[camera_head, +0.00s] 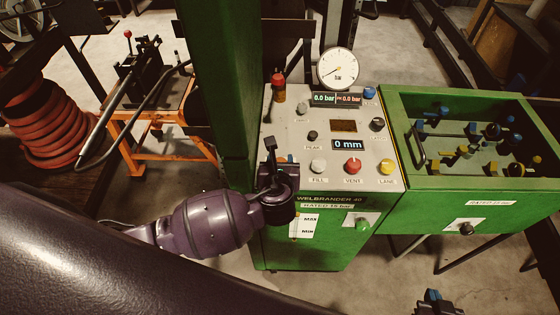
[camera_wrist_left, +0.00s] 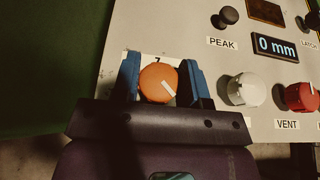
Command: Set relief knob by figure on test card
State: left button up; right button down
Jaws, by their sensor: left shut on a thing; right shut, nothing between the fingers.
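The relief knob seems to be the orange knob (camera_wrist_left: 157,84) with a white pointer line, in the left wrist view. The line points to the lower right. A pale plate behind it shows a figure like 7 above the knob; the rest is hidden. My left gripper (camera_wrist_left: 163,78) has its blue fingers on both sides of the knob, shut on it. My right gripper (camera_head: 435,296) is shut and empty at the bottom right. I cannot make out a test card.
The grey panel (camera_head: 287,135) carries a round gauge (camera_head: 338,68), displays reading 0.0 bar and 0 mm, a white FILL knob (camera_head: 318,166), red VENT knob (camera_head: 352,165) and yellow LANE knob (camera_head: 386,167). A green post (camera_head: 222,90) stands close left. A green bin (camera_head: 440,182) adjoins at right.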

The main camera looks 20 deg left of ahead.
pick_arm(q)
jog(key=shift+n+y, duration=0.3)
jog(key=n+g+y, duration=0.3)
jog(key=n+y, duration=0.1)
jog(key=shift+n+y, duration=0.3)
jog(key=shift+n+g+y, duration=1.4)
jog(key=shift+n+g, duration=0.5)
jog(key=shift+n, duration=0.1)
jog(key=o, duration=0.9)
